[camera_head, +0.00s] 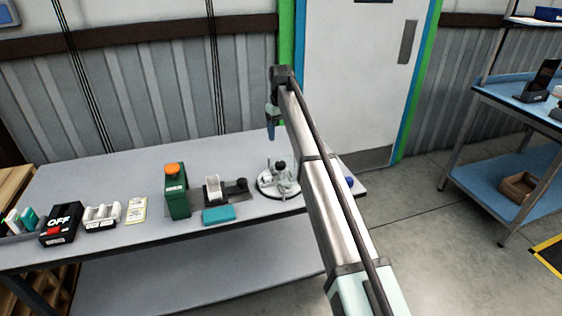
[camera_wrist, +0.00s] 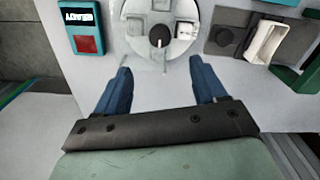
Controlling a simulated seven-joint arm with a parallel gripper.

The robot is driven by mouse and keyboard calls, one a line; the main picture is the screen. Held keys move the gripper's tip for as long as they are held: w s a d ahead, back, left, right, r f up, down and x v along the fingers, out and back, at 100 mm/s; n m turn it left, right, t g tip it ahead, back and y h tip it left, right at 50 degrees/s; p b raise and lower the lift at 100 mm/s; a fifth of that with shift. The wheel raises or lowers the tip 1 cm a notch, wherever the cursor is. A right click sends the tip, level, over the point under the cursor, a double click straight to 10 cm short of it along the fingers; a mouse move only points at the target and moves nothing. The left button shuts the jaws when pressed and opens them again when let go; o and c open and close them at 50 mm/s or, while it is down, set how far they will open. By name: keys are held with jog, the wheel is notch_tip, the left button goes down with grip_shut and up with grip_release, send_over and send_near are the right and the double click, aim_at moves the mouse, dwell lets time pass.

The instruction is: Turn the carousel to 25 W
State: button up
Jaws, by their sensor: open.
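The carousel (camera_head: 279,182) is a round pale grey disc with raised parts and a black knob in the middle. It stands near the right end of the table. It also shows at the top of the wrist view (camera_wrist: 185,42), cut off by the picture edge, with its black knob (camera_wrist: 159,36) near its centre. No 25 W marking is readable in either view. My gripper (camera_head: 272,128) hangs above the table, over and behind the carousel. In the wrist view its blue fingers (camera_wrist: 160,67) are spread, with nothing between them; the knob lies beyond them.

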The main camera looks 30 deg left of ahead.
aim_at(281, 163)
notch_tip(281, 163, down, 13)
jog(key=shift+f, duration=0.15)
dwell(0.4)
jog(key=shift+c, duration=0.5)
grip_shut()
